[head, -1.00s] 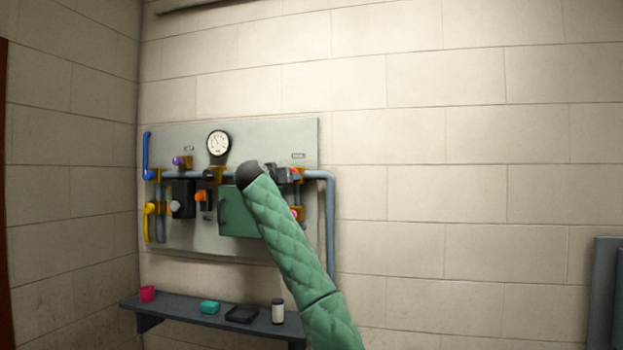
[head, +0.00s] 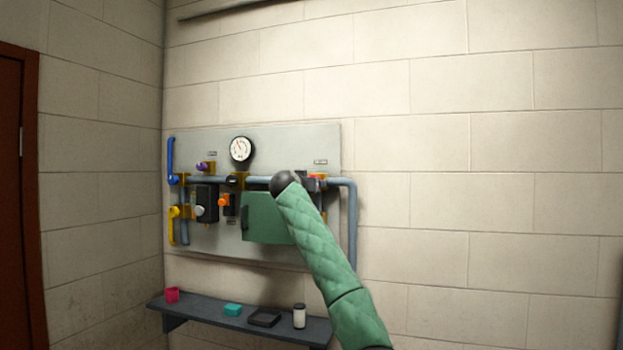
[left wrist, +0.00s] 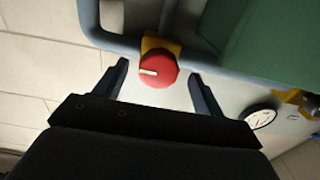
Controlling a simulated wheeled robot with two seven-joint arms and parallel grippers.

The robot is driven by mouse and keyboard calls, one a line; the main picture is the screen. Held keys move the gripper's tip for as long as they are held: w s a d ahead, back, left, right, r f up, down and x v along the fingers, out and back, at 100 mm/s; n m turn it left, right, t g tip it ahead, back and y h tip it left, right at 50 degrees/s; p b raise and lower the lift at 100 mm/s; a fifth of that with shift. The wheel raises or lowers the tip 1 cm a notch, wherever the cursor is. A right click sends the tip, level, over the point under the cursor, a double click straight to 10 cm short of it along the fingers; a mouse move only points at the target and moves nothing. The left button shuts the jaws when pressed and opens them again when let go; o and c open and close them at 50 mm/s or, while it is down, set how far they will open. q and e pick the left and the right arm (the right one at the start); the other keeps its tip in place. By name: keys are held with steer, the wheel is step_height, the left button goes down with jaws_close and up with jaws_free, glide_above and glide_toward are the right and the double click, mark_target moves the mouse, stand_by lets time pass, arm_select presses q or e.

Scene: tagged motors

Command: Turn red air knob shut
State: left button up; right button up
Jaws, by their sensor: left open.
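The red knob (left wrist: 153,71) is round with a white mark line. It sits on a yellow fitting of the grey pipe, close to the pipe's bend. My left gripper (left wrist: 158,72) is open, with one dark finger on each side of the knob. Gaps show between the knob and both fingers, so they look apart. In the head view my green-sleeved arm reaches to the right part of the panel (head: 300,140). The gripper there is mostly hidden behind the wrist, and only a little red shows beside it. My right gripper is not in view.
The panel also holds a gauge (head: 241,149), a green box (head: 262,218), a blue lever (head: 171,158), a yellow lever (head: 172,225) and an orange knob (head: 224,200). A dark shelf (head: 200,314) below carries a few small items. The wall to the right is bare.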

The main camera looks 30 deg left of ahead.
arm_select(q)
steer(key=shift+p+x, duration=0.4)
steer(key=shift+x, duration=0.6)
